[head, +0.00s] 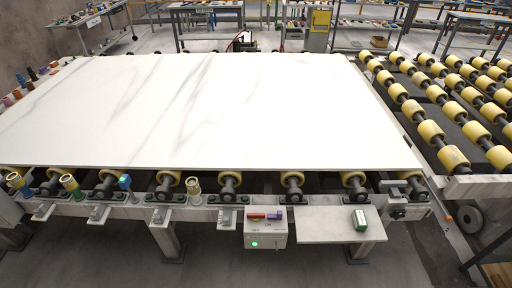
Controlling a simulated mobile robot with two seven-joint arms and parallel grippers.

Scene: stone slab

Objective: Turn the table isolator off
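A small pale control box (265,234), which looks like the table isolator, is fixed to the front rail of the roller table, a little right of centre. A green light (254,244) glows low on its front. Small lettering shows on the front but is too small to read surely. I cannot tell whether either is a switch handle. Neither of my grippers is in view.
A white marble slab (200,105) covers most of the roller table. Several clamps and coloured bottles line the front rail to the left. Floor in front is clear.

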